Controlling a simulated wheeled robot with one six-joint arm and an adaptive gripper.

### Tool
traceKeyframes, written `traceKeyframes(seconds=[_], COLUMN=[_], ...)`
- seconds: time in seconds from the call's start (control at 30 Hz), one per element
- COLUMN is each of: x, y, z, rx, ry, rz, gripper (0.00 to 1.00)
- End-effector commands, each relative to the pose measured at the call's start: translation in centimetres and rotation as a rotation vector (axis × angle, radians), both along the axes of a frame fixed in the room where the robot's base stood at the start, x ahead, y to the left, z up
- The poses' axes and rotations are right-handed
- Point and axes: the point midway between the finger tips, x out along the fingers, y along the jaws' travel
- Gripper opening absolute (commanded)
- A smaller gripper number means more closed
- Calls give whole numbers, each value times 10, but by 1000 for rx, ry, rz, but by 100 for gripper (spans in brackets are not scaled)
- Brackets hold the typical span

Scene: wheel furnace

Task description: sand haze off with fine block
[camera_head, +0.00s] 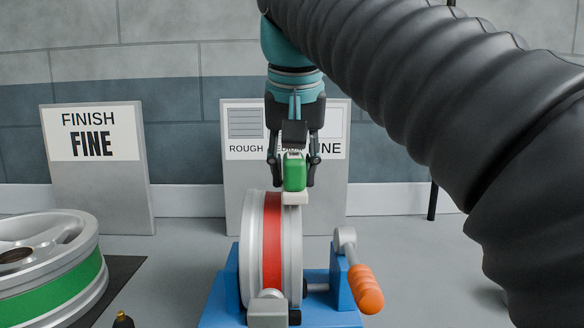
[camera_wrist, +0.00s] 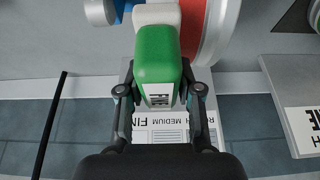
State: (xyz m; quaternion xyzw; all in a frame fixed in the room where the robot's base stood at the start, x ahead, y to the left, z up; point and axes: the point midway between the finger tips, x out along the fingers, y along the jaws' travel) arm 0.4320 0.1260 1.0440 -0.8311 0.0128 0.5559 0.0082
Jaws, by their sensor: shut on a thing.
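My gripper (camera_head: 291,178) is shut on a green block (camera_head: 295,172) with a pale pad under it. The block is above the top of a wheel (camera_head: 252,240) with a red band (camera_head: 272,240), at the right part of its rim. The pad appears to touch the rim, but I cannot tell for sure. In the wrist view the green block (camera_wrist: 157,55) sits between the fingers and carries a white label, partly readable. The wheel stands upright in a blue stand (camera_head: 222,300). No haze can be made out on it.
An orange-handled crank (camera_head: 366,288) sticks out right of the stand. Another wheel with a green band (camera_head: 75,295) lies on a dark mat (camera_head: 125,275) at left. A "FINISH FINE" sign (camera_head: 95,185) and a grit board (camera_head: 235,190) stand behind.

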Motion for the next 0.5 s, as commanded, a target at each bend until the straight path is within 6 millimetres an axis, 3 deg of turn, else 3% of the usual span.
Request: traceKeyframes(seconds=[0.5], x=[22], y=[-1], z=[1], rx=[-1], ry=[0], rz=[-1], gripper=[0])
